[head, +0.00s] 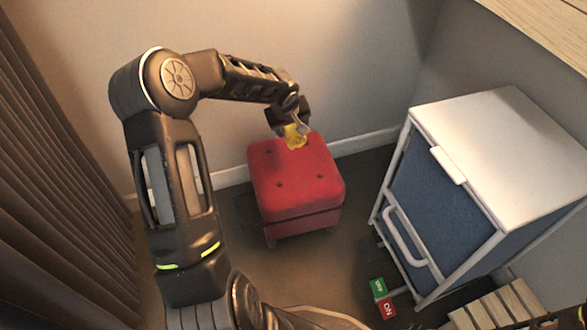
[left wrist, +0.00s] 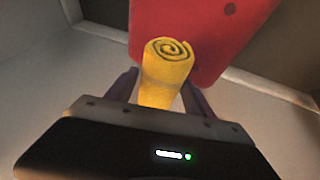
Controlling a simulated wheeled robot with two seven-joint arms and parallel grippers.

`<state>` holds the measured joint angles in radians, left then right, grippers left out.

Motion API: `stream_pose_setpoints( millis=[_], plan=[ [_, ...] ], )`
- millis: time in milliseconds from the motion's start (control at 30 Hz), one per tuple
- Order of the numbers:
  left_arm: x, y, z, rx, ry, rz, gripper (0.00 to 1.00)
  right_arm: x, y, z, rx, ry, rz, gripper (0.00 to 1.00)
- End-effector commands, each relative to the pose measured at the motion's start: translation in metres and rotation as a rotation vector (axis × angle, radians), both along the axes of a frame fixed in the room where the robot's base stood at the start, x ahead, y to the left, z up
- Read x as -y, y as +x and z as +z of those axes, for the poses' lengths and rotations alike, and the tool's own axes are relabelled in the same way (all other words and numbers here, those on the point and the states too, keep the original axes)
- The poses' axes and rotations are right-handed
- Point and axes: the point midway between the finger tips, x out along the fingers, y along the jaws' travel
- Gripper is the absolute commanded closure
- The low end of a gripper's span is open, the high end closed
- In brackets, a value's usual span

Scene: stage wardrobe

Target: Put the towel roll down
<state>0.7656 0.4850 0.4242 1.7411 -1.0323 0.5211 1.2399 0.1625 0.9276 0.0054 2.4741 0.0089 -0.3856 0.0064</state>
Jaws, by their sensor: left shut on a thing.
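The towel roll (head: 296,138) is yellow and sits between the fingers of my left gripper (head: 290,127) in the head view. In the left wrist view the towel roll (left wrist: 167,70) shows its spiral end, with a finger of my left gripper (left wrist: 160,88) on each side. My left gripper is shut on it. The roll is at the far edge of the red tufted stool (head: 298,178); I cannot tell whether it touches the seat. The stool's red top (left wrist: 205,25) also shows in the left wrist view. My right gripper is not in view.
A white cabinet with a blue front (head: 440,195) stands to the right of the stool. A green and red sign (head: 382,297) and a slatted wooden piece (head: 498,308) are at the bottom right. A dark curtain (head: 60,170) hangs at the left. The stool's seat is otherwise bare.

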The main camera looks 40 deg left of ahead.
Motion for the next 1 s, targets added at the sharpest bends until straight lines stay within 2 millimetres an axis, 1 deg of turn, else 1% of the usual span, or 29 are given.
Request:
stream_pose_setpoints(
  millis=[167,233,433,533,867,967,1000],
  plan=[
    [0.001,0.0,0.001,0.0,-0.001,-0.002,0.8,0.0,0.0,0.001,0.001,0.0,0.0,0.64],
    [0.001,0.0,-0.004,-0.002,-0.001,-0.002,0.8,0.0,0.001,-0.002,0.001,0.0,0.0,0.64],
    [0.002,0.0,-0.036,-0.001,-0.003,-0.004,0.8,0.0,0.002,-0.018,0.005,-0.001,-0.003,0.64],
    [0.001,0.0,-0.048,-0.001,-0.002,-0.003,0.8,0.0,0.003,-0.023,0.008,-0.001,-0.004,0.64],
    [0.001,0.0,-0.049,0.0,0.0,-0.002,0.8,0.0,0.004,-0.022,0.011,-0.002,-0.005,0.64],
    [0.001,0.0,-0.057,-0.001,-0.001,-0.003,0.8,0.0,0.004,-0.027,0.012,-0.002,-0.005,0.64],
    [0.002,0.0,-0.063,-0.002,-0.001,-0.003,0.8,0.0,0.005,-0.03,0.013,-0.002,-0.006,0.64]
  ],
)
